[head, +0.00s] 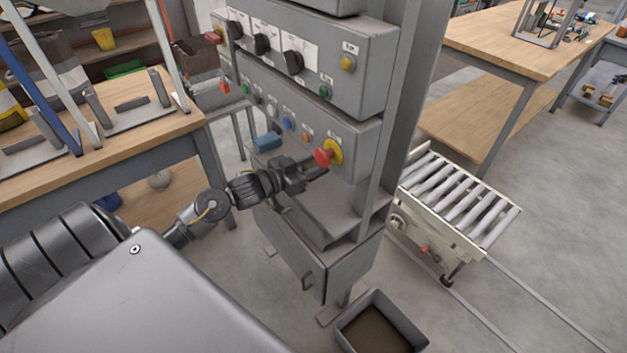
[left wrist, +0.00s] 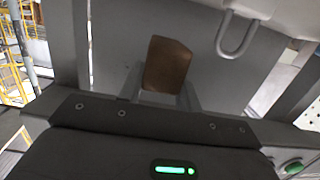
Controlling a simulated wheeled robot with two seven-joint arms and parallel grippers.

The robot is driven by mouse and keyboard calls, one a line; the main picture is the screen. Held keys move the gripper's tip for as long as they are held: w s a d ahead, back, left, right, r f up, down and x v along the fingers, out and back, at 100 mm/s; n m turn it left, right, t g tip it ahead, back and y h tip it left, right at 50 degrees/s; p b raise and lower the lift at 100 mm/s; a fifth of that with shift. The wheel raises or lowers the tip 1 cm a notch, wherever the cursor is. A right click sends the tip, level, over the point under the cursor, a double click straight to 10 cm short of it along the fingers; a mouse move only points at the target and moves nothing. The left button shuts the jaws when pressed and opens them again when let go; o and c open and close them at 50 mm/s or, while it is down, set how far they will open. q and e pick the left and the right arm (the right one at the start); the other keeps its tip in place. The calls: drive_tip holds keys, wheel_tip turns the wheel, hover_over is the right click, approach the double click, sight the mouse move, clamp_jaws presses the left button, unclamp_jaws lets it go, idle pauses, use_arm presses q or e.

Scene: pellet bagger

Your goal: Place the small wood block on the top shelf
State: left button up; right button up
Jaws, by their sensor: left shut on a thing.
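The small wood block (left wrist: 168,65) is brown and stands out between the fingers of my left gripper (left wrist: 165,95) in the left wrist view. The gripper is shut on it. In the head view my left gripper (head: 313,172) is at the front of the grey machine, just below the red emergency-stop button (head: 327,153) and above an open grey ledge (head: 330,207). The block cannot be made out in the head view. I cannot tell which surface is the top shelf. My right gripper is not in view.
The machine's control boxes (head: 370,62) with knobs and buttons overhang my left gripper. A roller conveyor (head: 462,207) is to the right and a grey bin (head: 402,322) is on the floor. Wooden workbenches stand at left (head: 150,136) and back right (head: 490,45).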

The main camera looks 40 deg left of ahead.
use_arm(q)
drive_tip(key=shift+w+d+f, duration=0.1)
drive_tip(key=shift+w+f, duration=0.05)
drive_tip(key=shift+f, duration=0.4)
drive_tip(key=shift+w+d+f, duration=0.1)
drive_tip(key=shift+w+f, duration=0.05)
drive_tip(key=shift+f, duration=0.35)
drive_tip(key=shift+a+f, duration=0.1)
drive_tip(key=shift+f, duration=0.35)
wheel_tip(320, 180, down, 3)
drive_tip(key=shift+s+f, duration=0.1)
drive_tip(key=shift+f, duration=0.2)
drive_tip(key=shift+w+f, duration=0.15)
drive_tip(key=shift+w, duration=0.1)
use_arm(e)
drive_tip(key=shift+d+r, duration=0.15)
use_arm(q)
drive_tip(key=shift+f, duration=0.2)
drive_tip(key=o, duration=0.7)
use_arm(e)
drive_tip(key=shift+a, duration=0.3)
